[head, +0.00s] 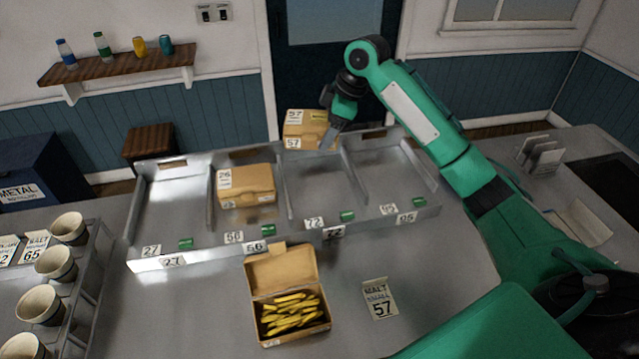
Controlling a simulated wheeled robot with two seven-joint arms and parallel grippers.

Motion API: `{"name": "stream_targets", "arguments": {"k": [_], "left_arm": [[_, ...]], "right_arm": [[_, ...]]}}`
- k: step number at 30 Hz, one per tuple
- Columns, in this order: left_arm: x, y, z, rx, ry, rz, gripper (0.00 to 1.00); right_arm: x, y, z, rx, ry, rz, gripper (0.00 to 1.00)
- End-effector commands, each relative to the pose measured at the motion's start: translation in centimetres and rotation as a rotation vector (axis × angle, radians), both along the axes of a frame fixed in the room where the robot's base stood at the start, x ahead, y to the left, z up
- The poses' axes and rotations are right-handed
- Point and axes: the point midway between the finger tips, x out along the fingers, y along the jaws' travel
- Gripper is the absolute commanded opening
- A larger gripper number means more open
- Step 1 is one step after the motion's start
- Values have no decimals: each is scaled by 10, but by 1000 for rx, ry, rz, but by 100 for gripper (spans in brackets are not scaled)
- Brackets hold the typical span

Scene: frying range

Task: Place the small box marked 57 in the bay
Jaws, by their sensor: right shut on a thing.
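The small cardboard box marked 57 (301,130) is held by my right gripper (330,136) at the back of the metal bay rack (150,225). The gripper is shut on the box's right side. The box appears raised, near the back edge of the third bay from the left; its exact height is hard to tell. That bay (315,185) is empty, and its front label appears to read 72. A box that seems marked 26 (246,186) sits in the second bay. The first and fourth bays look empty. My left gripper is out of view.
An open box of yellow fries (290,310) stands on the counter before the rack. A card marked 57 (380,299) lies to its right. Cups in a rack (58,263) stand at left. A card holder (540,155) stands at right.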

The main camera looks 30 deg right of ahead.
Motion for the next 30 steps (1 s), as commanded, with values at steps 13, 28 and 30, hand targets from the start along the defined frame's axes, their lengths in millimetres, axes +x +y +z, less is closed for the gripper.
{"name": "stream_targets", "arguments": {"k": [13,28,30], "left_arm": [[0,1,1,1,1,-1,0],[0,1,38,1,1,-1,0],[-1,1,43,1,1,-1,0]], "right_arm": [[11,-27,29,0,-1,279,45],[10,-28,-80,1,6,283,45],[10,-27,-96,2,4,283,45]]}}
